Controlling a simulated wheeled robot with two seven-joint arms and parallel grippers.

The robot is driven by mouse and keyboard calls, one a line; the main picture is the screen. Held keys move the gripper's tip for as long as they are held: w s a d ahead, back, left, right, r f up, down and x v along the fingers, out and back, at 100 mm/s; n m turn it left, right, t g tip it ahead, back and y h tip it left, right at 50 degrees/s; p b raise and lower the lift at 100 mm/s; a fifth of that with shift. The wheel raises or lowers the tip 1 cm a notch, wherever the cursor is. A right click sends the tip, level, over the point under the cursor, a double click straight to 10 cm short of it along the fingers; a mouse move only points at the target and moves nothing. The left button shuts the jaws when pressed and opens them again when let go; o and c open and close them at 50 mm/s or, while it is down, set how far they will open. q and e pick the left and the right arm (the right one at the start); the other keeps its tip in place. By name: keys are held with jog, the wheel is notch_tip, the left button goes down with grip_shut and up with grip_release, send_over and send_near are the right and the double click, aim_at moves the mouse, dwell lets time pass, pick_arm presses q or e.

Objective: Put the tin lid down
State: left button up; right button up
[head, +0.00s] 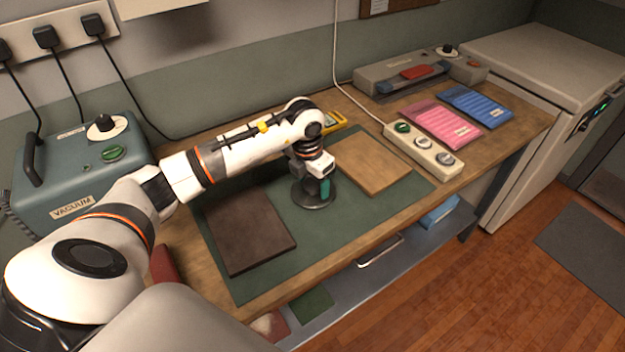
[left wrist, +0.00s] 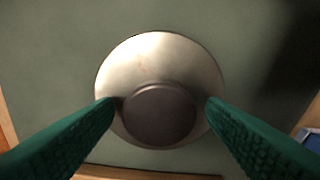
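The tin lid (left wrist: 160,55) is a round, pale metal disc with a dark brown knob (left wrist: 159,115). It appears to lie flat on the green mat (head: 335,229). In the head view the lid (head: 314,203) looks dark under my left gripper (head: 325,188). My left gripper points down at it. In the left wrist view its green fingers (left wrist: 160,103) stand on either side of the knob, with a narrow gap at each side, so it looks open. My right gripper is not in view.
A dark brown board (head: 245,232) lies left of the lid and a light wooden board (head: 372,165) right of it. A power strip (head: 424,150), pink packets (head: 440,121) and blue packets (head: 476,106) lie farther right. The vacuum machine (head: 75,170) stands left. Front mat is clear.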

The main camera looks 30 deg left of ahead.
aim_at(308, 187)
pick_arm(q)
notch_tip(308, 187, up, 12)
jog(key=s, duration=0.1)
jog(key=shift+s+r+b, duration=0.15)
jog(key=shift+s+b, duration=0.1)
jog(key=shift+b, duration=0.2)
jog(key=shift+a, duration=0.1)
dwell(0.4)
